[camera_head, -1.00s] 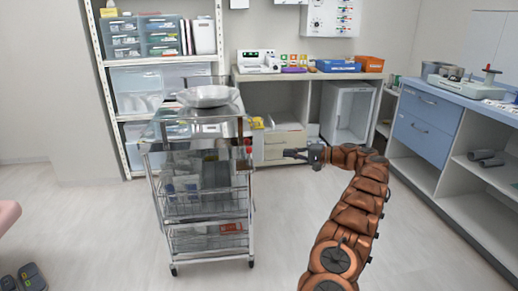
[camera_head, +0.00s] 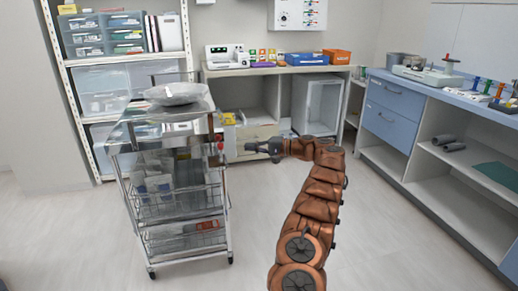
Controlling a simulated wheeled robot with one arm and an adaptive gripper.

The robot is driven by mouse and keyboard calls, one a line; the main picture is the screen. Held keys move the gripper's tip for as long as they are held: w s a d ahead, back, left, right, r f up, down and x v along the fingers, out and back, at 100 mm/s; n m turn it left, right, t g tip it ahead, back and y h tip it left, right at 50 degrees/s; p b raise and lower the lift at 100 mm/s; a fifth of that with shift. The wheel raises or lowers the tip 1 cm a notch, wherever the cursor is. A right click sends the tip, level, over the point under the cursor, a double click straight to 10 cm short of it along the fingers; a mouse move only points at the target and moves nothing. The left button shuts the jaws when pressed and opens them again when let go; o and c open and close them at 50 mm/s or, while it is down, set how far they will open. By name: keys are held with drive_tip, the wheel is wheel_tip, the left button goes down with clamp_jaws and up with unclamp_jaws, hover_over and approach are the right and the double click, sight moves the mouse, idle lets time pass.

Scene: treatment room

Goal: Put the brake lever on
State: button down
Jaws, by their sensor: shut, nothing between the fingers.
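A metal trolley (camera_head: 188,218) with wire baskets and casters stands left of centre. A small red part (camera_head: 219,147) shows at its right upper edge; I cannot tell whether this is the brake lever. The casters at the trolley's foot are too small to make out any lever on them. My gripper (camera_head: 255,147) is shut and empty, pointing left, a little to the right of the trolley's edge in the picture. It appears apart from the red part, though the depth between them is hard to judge.
A metal bowl (camera_head: 173,94) rests on the trolley top. A shelf unit (camera_head: 57,95) stands behind it, a counter (camera_head: 230,72) is at the back, and a blue-drawer bench (camera_head: 393,125) lies along the right. The floor (camera_head: 225,268) in front is clear.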

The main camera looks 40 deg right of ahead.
sight(221, 154)
drive_tip(key=x, duration=0.8)
drive_tip(key=shift+w+a, duration=0.1)
drive_tip(key=shift+a, duration=0.05)
drive_tip(key=shift+a, duration=0.1)
